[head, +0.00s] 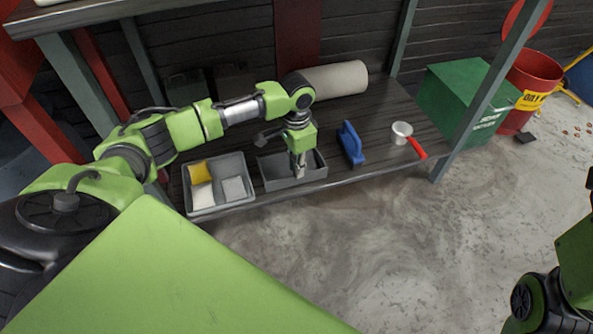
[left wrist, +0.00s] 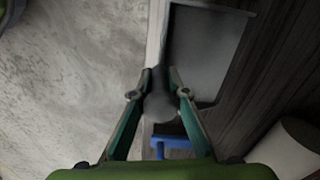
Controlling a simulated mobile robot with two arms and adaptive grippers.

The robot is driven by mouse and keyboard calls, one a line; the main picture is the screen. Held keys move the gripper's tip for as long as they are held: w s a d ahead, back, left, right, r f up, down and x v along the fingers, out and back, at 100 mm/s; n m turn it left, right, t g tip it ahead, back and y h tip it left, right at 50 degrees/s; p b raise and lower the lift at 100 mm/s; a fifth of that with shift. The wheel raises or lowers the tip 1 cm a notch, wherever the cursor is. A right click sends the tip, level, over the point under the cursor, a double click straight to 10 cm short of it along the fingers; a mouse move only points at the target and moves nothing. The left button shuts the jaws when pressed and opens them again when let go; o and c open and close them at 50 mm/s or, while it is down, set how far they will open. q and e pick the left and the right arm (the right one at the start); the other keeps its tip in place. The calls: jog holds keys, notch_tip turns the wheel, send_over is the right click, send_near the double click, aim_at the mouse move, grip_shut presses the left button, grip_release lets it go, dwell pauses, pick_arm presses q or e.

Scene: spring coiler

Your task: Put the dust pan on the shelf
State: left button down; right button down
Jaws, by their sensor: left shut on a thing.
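The dust pan (head: 313,175) is a grey, shallow tray at the front edge of the low dark wooden shelf (head: 385,110). My left gripper (head: 299,172) reaches down over it and is shut on its handle. In the left wrist view the fingers (left wrist: 158,92) close around a rounded grey handle end, and the pan body (left wrist: 208,50) extends beyond them over the boards. The pan lies over the shelf surface; I cannot tell whether it rests fully on it. Only part of my right arm shows at the lower right; its gripper is not visible.
A grey divided tray (head: 222,208) stands left of the pan. A blue brush-like tool (head: 351,144), a red-handled pot (head: 402,131) and a pale roll (head: 337,79) share the shelf. A green box (head: 455,98) and red bucket (head: 530,80) stand right. The floor in front is clear.

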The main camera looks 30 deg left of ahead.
pick_arm(q)
jog(key=shift+f, duration=0.15)
jog(key=shift+f, duration=0.1)
jog(key=c, duration=2)
grip_release()
jog(key=shift+o, duration=0.2)
